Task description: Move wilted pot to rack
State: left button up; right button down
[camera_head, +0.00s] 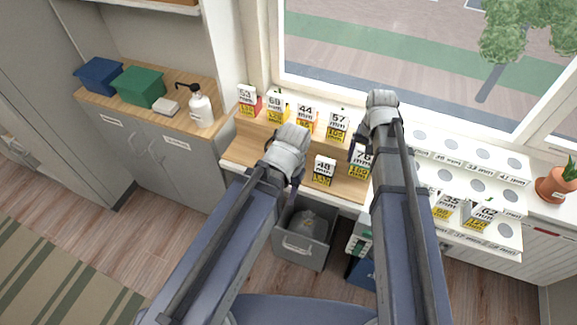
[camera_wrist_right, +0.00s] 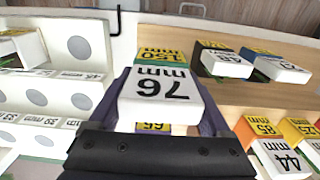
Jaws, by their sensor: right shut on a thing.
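My right gripper (camera_head: 362,150) is shut on the pot labelled 76 mm (camera_head: 362,160), above the right end of the wooden worktop. The right wrist view shows this white and yellow label (camera_wrist_right: 160,88) between the fingers; the pot body is mostly hidden. The white stepped rack (camera_head: 425,147) with round holes stands to the right, and at the left of the wrist view (camera_wrist_right: 105,92). Pots labelled 35 (camera_head: 449,204) and 62 (camera_head: 485,214) stand in its lower tier. My left gripper (camera_head: 296,182) is over the worktop's front; its fingers are unclear. I cannot tell which pot is wilted.
Pots labelled 53 (camera_head: 246,96), 68 (camera_head: 275,104), 44 (camera_head: 305,115) and 57 (camera_head: 338,124) line the worktop's back; one labelled 48 (camera_head: 323,168) stands nearer. A terracotta plant pot (camera_head: 553,188) is right of the rack. A grey bin (camera_head: 302,248) is below.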

jog(key=shift+d, duration=0.15)
jog(key=shift+f+b, duration=0.6)
notch_tip(320, 180, down, 9)
jog(key=b, duration=0.8)
jog(key=shift+r+b, duration=0.15)
jog(key=shift+b, duration=0.25)
jog(key=shift+f, duration=0.25)
grip_release()
jog(key=shift+r, duration=0.1)
jog(key=shift+r, duration=0.1)
notch_tip(320, 180, up, 12)
jog(key=p, duration=1.2)
jog(key=shift+r, duration=0.1)
